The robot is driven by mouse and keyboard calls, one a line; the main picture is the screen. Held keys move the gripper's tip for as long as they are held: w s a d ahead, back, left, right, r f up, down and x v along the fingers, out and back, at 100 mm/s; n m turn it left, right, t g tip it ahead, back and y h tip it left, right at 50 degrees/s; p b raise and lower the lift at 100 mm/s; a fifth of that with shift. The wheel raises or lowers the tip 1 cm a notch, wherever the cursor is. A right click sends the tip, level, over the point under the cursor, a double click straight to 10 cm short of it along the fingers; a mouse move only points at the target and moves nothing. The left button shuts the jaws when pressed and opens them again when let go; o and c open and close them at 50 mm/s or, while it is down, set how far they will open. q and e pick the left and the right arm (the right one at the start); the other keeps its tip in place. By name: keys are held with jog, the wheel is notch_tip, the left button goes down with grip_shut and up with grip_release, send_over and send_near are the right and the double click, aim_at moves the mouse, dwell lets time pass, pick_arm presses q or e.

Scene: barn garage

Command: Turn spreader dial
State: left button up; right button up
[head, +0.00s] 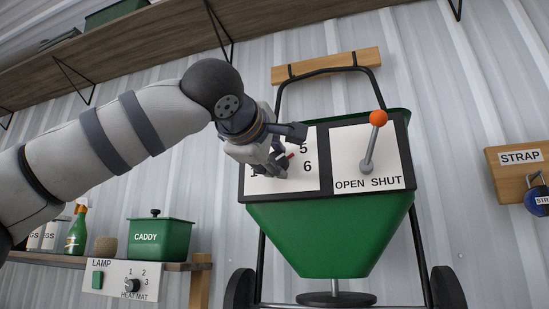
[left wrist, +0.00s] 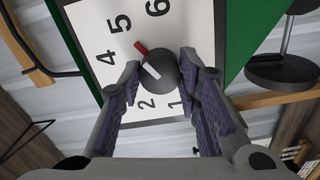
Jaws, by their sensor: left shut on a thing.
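The spreader dial (left wrist: 158,72) is a dark round knob with a white line and a red pointer, on a white plate (left wrist: 88,20) with numbers. In the head view the dial (head: 283,163) is partly covered by my left gripper (head: 284,152). In the left wrist view the gripper (left wrist: 160,80) has one finger on each side of the dial and is shut on it. The 3 is hidden in both views. My right gripper is not in view.
The green spreader hopper (head: 320,235) carries the plate. Right of the dial, a lever with an orange knob (head: 378,118) stands above OPEN and SHUT. A lamp and heat mat panel (head: 120,281) and a green caddy (head: 160,240) are at lower left.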

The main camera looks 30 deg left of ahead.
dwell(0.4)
pick_arm(q)
jog(key=o, duration=1.1)
jog(key=shift+o, duration=0.2)
jog(key=v, duration=1.2)
jog(key=shift+s, duration=0.1)
